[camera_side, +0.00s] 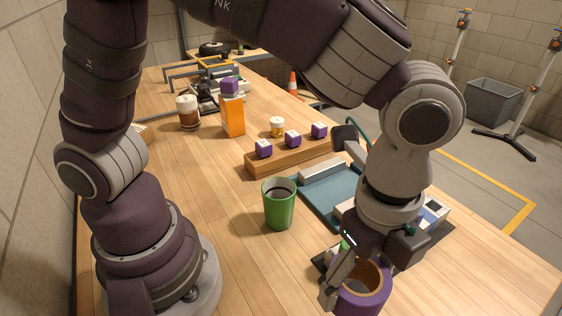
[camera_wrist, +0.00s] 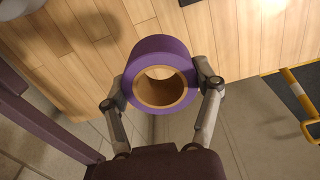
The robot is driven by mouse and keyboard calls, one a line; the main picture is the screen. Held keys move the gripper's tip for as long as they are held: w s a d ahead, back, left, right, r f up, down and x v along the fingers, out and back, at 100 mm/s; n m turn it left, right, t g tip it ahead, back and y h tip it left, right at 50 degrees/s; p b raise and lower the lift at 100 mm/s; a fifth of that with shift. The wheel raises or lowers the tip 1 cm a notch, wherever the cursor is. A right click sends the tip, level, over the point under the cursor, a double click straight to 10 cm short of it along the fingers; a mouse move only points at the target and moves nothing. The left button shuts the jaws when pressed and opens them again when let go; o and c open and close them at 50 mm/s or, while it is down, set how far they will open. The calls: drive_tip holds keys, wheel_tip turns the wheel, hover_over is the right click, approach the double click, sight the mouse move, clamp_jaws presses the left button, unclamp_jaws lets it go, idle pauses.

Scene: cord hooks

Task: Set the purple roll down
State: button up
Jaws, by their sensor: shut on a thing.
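The purple roll (camera_side: 374,301) is a short wide ring with a brown cardboard core, at the bottom of the side view. My gripper (camera_side: 362,280) is shut on it, with a finger on either side of its outer wall. In the wrist view the roll (camera_wrist: 158,49) sits between both fingers of my gripper (camera_wrist: 162,88), its open core facing the camera. There it overlaps the edge of the wooden table (camera_wrist: 225,40), with floor beyond. Its height above the table cannot be told. The far finger is partly hidden in the side view.
A green cup (camera_side: 279,208) with dark contents stands left of my gripper. A teal tray (camera_side: 335,195) lies behind it. A wooden block (camera_side: 290,160) carries purple cubes. An orange box (camera_side: 233,117) and a brown jar (camera_side: 188,113) stand farther back. Bare tabletop (camera_side: 240,270) lies front left.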

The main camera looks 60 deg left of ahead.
drive_tip(key=w+a+r+n, duration=0.1)
drive_tip(key=w+a+n, duration=0.25)
drive_tip(key=a, duration=0.65)
drive_tip(key=w+a+r+n, duration=0.2)
drive_tip(key=a+n, duration=0.2)
drive_tip(key=a, duration=0.6)
drive_tip(key=s+a+n, duration=0.9)
drive_tip(key=s+a, duration=0.5)
drive_tip(key=a, duration=0.2)
drive_tip(key=shift+m, duration=0.25)
drive_tip(key=f, duration=1)
drive_tip(key=shift+w+a+f, duration=0.2)
drive_tip(key=shift+w+a, duration=0.15)
hover_over(211, 156)
drive_tip(key=shift+f, duration=2.45)
drive_tip(key=shift+f, duration=0.15)
